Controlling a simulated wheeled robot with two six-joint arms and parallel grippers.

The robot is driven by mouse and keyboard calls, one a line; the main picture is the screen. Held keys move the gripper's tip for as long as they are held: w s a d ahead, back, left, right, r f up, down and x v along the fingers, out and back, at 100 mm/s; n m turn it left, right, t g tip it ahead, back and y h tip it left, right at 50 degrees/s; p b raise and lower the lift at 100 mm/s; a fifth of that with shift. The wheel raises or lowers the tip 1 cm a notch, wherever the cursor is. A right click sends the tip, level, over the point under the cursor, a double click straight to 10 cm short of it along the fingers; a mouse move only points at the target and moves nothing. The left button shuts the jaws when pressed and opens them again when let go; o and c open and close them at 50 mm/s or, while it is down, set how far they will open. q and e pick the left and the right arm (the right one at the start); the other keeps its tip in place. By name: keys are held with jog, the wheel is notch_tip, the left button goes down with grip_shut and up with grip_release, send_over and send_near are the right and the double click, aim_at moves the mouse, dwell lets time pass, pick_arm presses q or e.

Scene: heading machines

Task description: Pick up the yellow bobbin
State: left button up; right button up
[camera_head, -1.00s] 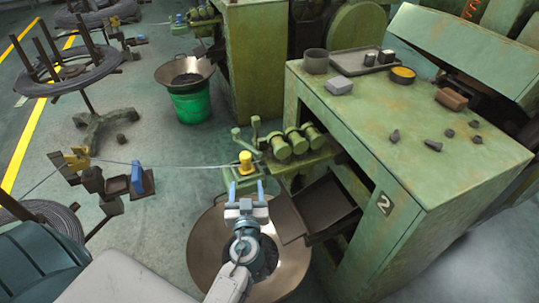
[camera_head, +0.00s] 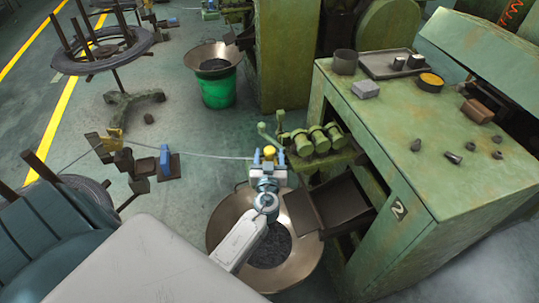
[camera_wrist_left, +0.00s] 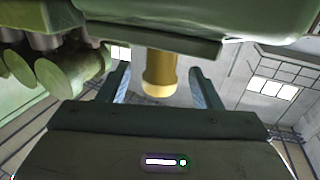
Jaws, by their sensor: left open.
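The yellow bobbin (camera_head: 268,152) stands at the edge of the green machine, just beyond my left gripper (camera_head: 268,158) in the head view. In the left wrist view the yellow bobbin (camera_wrist_left: 159,76) hangs into the space between the two blue-grey fingers of my left gripper (camera_wrist_left: 163,88). The fingers are spread, with a gap on each side of the bobbin. The head view hides the bobbin's lower part behind the gripper. My right gripper is not in view.
Green rollers (camera_head: 318,140) sit right of the bobbin. A wide metal pan (camera_head: 222,222) lies below my left arm, and a dark chute (camera_head: 330,207) is to its right. The green machine top (camera_head: 400,120) holds a tray and small parts. A wire runs in from the left.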

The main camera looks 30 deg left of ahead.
pick_arm(q)
jog(key=shift+s, duration=0.1)
jog(key=shift+c, duration=0.2)
jog(key=c, duration=1.1)
jog(key=shift+r, duration=0.1)
